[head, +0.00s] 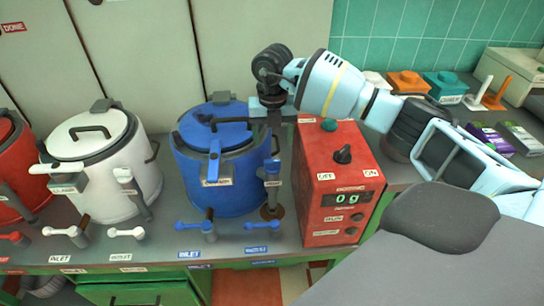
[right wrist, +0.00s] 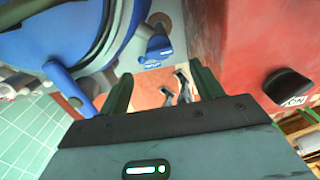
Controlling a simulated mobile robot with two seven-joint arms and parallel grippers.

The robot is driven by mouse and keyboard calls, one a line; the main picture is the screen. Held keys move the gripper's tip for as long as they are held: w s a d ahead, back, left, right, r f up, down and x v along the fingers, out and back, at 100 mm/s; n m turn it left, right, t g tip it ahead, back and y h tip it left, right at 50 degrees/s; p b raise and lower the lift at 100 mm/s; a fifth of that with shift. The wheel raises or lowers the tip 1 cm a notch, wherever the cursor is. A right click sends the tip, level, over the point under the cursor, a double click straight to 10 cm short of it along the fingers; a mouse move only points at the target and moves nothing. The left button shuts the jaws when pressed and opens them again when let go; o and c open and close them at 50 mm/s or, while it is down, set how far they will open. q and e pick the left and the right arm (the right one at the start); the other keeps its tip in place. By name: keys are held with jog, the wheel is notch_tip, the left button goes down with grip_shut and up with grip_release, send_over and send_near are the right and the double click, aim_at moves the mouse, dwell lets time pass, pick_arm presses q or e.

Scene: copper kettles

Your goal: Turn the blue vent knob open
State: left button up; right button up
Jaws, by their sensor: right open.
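The blue kettle (head: 215,183), with its blue lid, stands on the grey counter. Blue handles at its front are a left one (head: 208,228) above an INLET label and a right one (head: 262,224) above another label. A blue-topped fitting (head: 272,167) stands on the kettle's right side; I cannot tell for sure which part is the vent knob. My right gripper (head: 272,118) points down above this fitting. In the right wrist view its jaws (right wrist: 163,82) are open and empty, with a blue knob (right wrist: 157,46) beyond the fingertips. My left gripper is not in view.
A red box (head: 335,180) with a dark dial and a display reading 0 g stands close on the right. A white kettle (head: 100,165) and a red kettle (head: 10,165) stand to the left. Small coloured items (head: 445,84) lie at the back right.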

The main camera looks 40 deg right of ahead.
aim_at(273, 161)
notch_tip(273, 161, down, 8)
jog(key=shift+a+r, duration=0.1)
jog(key=shift+r, duration=0.05)
dwell(0.3)
jog(key=c, duration=1)
